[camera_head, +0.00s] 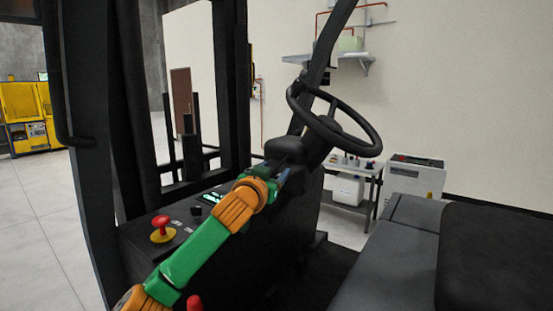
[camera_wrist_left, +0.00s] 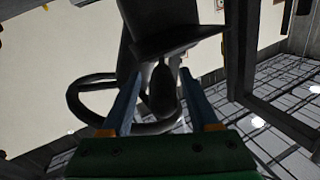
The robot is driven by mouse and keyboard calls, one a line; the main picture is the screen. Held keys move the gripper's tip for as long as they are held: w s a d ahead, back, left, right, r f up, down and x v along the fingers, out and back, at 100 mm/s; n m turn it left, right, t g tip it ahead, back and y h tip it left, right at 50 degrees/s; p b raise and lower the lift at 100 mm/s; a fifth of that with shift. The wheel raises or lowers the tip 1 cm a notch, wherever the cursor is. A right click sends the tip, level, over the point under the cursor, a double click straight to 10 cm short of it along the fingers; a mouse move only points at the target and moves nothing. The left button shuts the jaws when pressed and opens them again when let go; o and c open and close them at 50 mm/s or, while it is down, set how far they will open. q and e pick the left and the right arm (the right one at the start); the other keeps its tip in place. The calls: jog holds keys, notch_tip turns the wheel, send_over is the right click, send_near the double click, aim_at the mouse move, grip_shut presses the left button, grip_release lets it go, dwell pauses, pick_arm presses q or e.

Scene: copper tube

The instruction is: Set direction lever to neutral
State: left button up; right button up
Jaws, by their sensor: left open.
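A dark lever with a rounded knob (camera_wrist_left: 162,92), which looks like the direction lever, hangs below the steering column in the left wrist view. My left gripper (camera_head: 284,175) is at the side of the steering column (camera_head: 298,150) in the head view. In the left wrist view its two blue fingers stand apart, one on each side of the knob. I cannot tell whether they touch it. The lever is not clear in the head view, and its setting cannot be read. My right gripper is not in view.
The black steering wheel (camera_head: 335,120) is just above and right of my left gripper. A red knob (camera_head: 162,230) on a yellow base sits on the dash beside my green and orange left arm. The black seat (camera_head: 495,260) fills the lower right. Dark mast posts stand at left.

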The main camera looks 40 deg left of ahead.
pick_arm(q)
jog(key=shift+w+a+f, duration=0.35)
jog(key=shift+w+a, duration=0.15)
jog(key=shift+a, duration=0.05)
jog(key=shift+s+d+r, duration=0.1)
grip_shut()
jog(key=shift+r, duration=0.1)
dwell(0.8)
